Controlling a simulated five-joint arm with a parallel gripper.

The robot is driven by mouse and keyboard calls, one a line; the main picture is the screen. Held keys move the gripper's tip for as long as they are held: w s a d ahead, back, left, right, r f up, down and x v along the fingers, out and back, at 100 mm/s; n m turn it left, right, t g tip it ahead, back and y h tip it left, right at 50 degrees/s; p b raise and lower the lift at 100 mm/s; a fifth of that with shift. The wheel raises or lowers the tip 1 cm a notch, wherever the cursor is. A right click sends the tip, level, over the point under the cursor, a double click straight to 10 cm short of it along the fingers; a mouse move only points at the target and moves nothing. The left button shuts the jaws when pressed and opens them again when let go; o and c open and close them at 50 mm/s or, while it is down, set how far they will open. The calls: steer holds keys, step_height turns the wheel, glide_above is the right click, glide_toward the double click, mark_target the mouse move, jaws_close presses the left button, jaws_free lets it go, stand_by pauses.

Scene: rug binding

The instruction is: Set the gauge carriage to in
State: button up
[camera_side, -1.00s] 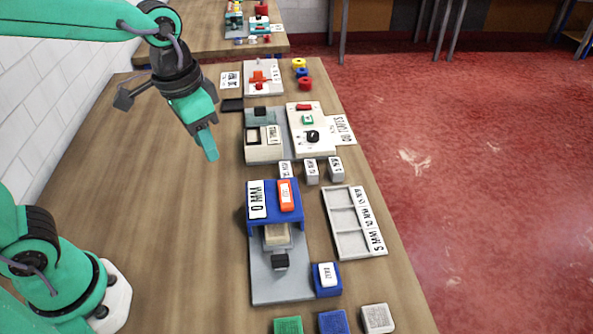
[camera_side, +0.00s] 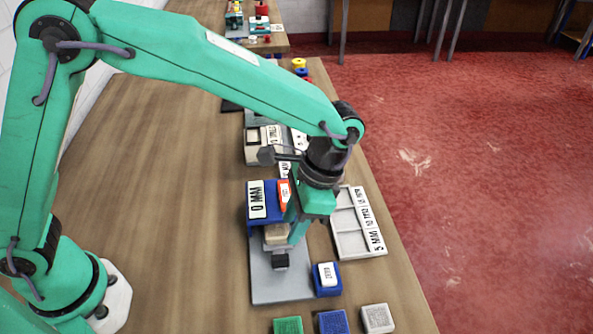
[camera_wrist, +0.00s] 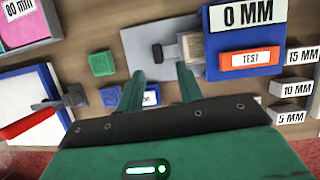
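The gauge has a blue housing (camera_side: 258,214) with a 0 MM display and a red TEST button (camera_wrist: 249,59), on a grey base plate (camera_side: 280,288). Its carriage (camera_side: 277,236) carries a beige block, partly under the housing, with a black handle (camera_side: 280,261) sticking out. My gripper (camera_side: 296,228) is above the right side of the gauge and hides part of the housing. In the wrist view my gripper (camera_wrist: 157,74) has its two fingers spread with nothing between them. The handle (camera_wrist: 158,54) appears just beyond the fingertips, lined up with the gap; contact is not visible.
A small blue button block (camera_side: 327,279) is beside the base plate. A grey tray (camera_side: 371,248) with labelled slots lies to the right. Green (camera_side: 287,325), blue (camera_side: 333,322) and grey (camera_side: 378,318) blocks sit at the front. The table left of the gauge is clear.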

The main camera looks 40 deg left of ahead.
mark_target(281, 256)
steer(key=shift+s+d+f, duration=0.15)
steer(key=shift+d+f, duration=0.5)
steer(key=shift+f, duration=0.1)
steer(key=shift+a+x, duration=0.15)
steer(key=shift+x, duration=1.8)
steer(key=shift+a+x, duration=0.2)
steer(key=shift+x, duration=1.75)
steer(key=shift+r, duration=0.1)
jaws_close()
